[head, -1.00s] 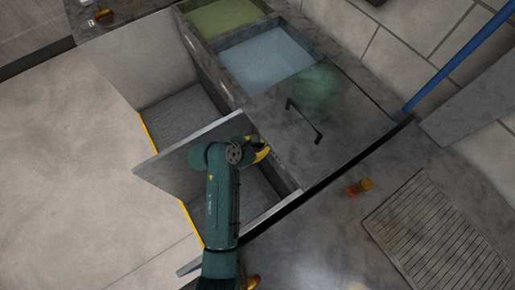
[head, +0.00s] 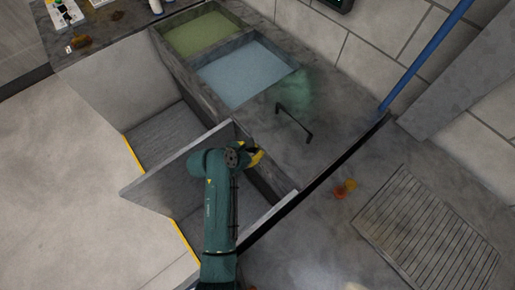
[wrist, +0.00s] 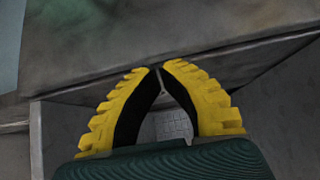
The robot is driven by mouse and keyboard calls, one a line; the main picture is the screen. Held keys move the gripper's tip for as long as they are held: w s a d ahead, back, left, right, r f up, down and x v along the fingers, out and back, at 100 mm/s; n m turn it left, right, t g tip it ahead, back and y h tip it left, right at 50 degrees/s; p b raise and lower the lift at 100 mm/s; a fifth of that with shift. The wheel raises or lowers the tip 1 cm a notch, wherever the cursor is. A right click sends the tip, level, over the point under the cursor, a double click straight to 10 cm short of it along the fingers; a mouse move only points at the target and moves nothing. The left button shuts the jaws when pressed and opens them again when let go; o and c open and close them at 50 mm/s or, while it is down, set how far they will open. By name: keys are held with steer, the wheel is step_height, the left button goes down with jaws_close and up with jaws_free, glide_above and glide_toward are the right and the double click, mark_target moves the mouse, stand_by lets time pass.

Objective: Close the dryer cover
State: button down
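A flat grey cover (head: 327,99) with a black bar handle (head: 294,122) and a greenish stain lies on the counter, right of the blue basin. I take it to be the dryer cover. It looks flat in the head view; I cannot tell whether its edges are fully seated. My gripper (head: 256,155) is at the counter's front edge, to the left of and below the handle, apart from it. In the wrist view, my gripper's yellow fingers (wrist: 161,68) meet at the tips with nothing held between them, close to a grey slab's edge. The handle is not in the wrist view.
A blue basin (head: 245,72) and a green basin (head: 202,34) are set in the counter. An upright grey panel (head: 165,178) stands beside my arm, between open bays below the counter. A blue pole (head: 428,54) and a slatted grate (head: 425,230) are at right. Open floor lies left.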

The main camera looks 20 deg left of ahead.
steer(key=s+f+p+v, duration=0.1)
steer(key=p+v, duration=0.4)
steer(key=v, duration=0.7)
steer(key=shift+s+a+f, duration=0.15)
steer(key=shift+s+a, duration=0.15)
steer(key=shift+a, duration=0.05)
